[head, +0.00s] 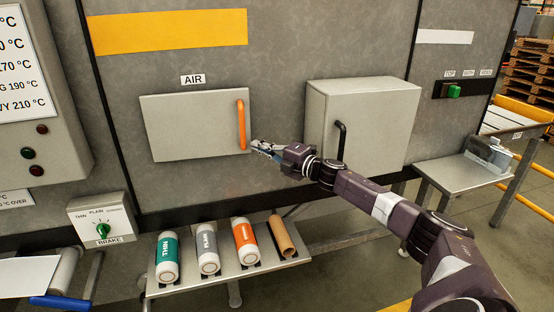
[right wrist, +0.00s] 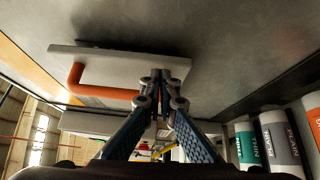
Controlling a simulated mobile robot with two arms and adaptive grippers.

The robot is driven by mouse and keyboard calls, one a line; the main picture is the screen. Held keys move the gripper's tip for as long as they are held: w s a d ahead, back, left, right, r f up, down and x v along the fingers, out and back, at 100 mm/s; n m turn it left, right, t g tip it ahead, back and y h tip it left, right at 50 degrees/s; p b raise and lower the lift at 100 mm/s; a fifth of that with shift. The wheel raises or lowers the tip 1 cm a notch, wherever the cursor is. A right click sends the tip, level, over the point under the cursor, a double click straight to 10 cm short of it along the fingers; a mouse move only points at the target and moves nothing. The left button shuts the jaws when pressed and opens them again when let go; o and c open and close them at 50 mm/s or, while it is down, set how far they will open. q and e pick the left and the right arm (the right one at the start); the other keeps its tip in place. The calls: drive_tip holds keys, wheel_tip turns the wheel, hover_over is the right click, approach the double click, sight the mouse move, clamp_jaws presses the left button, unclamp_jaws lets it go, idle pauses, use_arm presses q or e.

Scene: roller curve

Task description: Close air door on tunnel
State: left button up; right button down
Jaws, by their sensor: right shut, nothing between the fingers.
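The air door (head: 190,125) is a flat grey panel under the AIR label (head: 193,79) on the tunnel's front wall. An upright orange handle (head: 241,125) is at its right side. In the right wrist view the door (right wrist: 120,57) shows as a pale slab with the orange handle (right wrist: 100,92); a dark strip runs along part of its far edge. I cannot tell whether it sits fully flush. My right gripper (head: 257,147) is shut and empty, just right of the handle's lower end. Its fingertips (right wrist: 161,76) appear close to the door's edge; contact is unclear.
A grey box cover (head: 365,125) with a black handle juts out on the right. Below, a shelf (head: 190,285) holds green, grey and orange-labelled rolls and a brown tube (head: 283,236). A brake box (head: 101,218) is at lower left. A side table (head: 455,175) stands right.

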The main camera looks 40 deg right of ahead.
drive_tip(key=v, duration=1)
drive_tip(key=m+h+b, duration=0.3)
drive_tip(key=m+h, duration=0.6)
drive_tip(key=m, duration=1.5)
approach(245, 145)
drive_tip(key=shift+g, duration=0.4)
drive_tip(key=p+x, duration=0.1)
drive_tip(key=x, duration=0.1)
drive_tip(key=p+x, duration=0.1)
drive_tip(key=x, duration=0.1)
drive_tip(key=p+x, duration=0.1)
drive_tip(key=x, duration=0.2)
drive_tip(key=shift+a+r+p, duration=0.1)
drive_tip(key=shift+r+p, duration=0.15)
drive_tip(key=shift+p, duration=0.1)
